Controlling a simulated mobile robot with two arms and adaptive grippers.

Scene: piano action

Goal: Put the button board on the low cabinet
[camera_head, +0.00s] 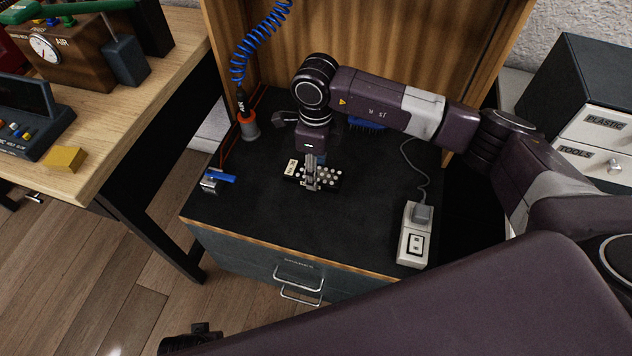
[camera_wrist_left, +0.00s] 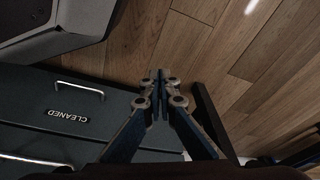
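The button board (camera_head: 331,181), a small dark board with several white round buttons and a pale label at its left end, is at the middle of the low cabinet's black top (camera_head: 260,209). I cannot tell whether it rests on the top or is just above it. My right gripper (camera_head: 311,184) points down over the board, its fingers at the board's middle and hiding part of it. Whether they are closed on it is unclear. My left gripper (camera_wrist_left: 160,84) is shut and empty in the left wrist view, over the floor beside a drawer front labelled CLEANED (camera_wrist_left: 68,116).
A white socket box (camera_head: 414,235) with a plugged cable stands at the cabinet's right. A blue-handled clamp (camera_head: 217,179) is at the left edge, and a blue coiled hose (camera_head: 240,60) hangs behind. A wooden workbench (camera_head: 135,110) stands left. The cabinet's front left top is clear.

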